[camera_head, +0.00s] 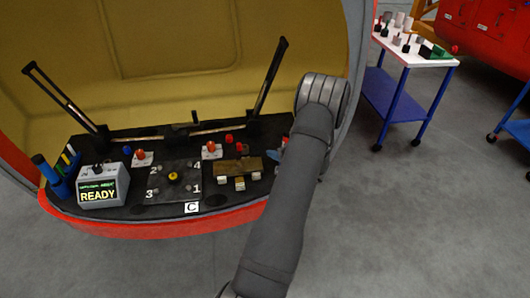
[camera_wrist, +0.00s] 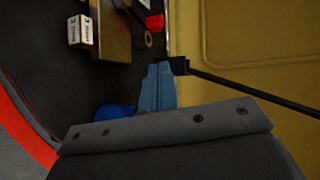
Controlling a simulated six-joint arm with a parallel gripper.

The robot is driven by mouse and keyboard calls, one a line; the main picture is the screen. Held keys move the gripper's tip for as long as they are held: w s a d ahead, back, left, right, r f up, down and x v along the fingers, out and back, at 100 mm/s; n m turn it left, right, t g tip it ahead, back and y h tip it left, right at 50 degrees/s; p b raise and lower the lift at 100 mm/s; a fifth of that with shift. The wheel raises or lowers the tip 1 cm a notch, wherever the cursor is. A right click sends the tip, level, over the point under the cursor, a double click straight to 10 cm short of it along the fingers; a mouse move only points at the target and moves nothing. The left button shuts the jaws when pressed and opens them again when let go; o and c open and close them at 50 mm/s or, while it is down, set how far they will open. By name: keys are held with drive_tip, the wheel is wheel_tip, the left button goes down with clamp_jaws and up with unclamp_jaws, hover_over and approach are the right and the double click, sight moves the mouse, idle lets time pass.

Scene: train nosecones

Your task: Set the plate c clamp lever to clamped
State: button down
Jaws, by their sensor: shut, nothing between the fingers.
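A black plate (camera_head: 160,190) with the numbers 1 to 4 and a yellow-centred knob (camera_head: 173,177) lies on the dark shelf in the nosecone. A white C label (camera_head: 192,208) stands at its front edge. Red knobs on pale bases (camera_head: 142,156) (camera_head: 211,149) stand behind it; I cannot tell which part is the clamp lever or its setting. My gripper (camera_wrist: 159,70) has blue fingers, shut and empty, in the wrist view, close to the black base of a rod (camera_wrist: 180,66); I cannot tell if they touch.
Black struts rise at left (camera_head: 65,98) and right (camera_head: 268,77). A READY box (camera_head: 102,186) and blue cylinders (camera_head: 45,172) stand at left. A brown block (camera_head: 238,168) sits right of the plate. In the wrist view, a red part (camera_wrist: 155,22) is near the fingers.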

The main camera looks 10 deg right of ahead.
sight(240, 148)
drive_tip(key=w+a+r+n+g+h, duration=0.2)
drive_tip(key=a+r+n+g+h, duration=0.2)
drive_tip(key=a+h, duration=0.25)
drive_tip(key=shift+h, duration=0.45)
drive_tip(key=x, duration=0.9)
drive_tip(key=shift+d+f, duration=0.25)
drive_tip(key=shift+f, duration=0.3)
drive_tip(key=shift+w+a, duration=0.75)
drive_tip(key=shift+a, duration=0.2)
drive_tip(key=shift+w+a, duration=0.55)
drive_tip(key=shift+a, duration=0.05)
drive_tip(key=shift+w+a+n+g+y, duration=0.15)
drive_tip(key=shift+a+n+g+y, duration=0.2)
drive_tip(key=shift+n, duration=0.3)
drive_tip(key=shift+w+a+n+g+y, duration=0.2)
drive_tip(key=shift+n+y, duration=0.25)
drive_tip(key=shift+n, duration=0.2)
drive_tip(key=shift+d, duration=0.1)
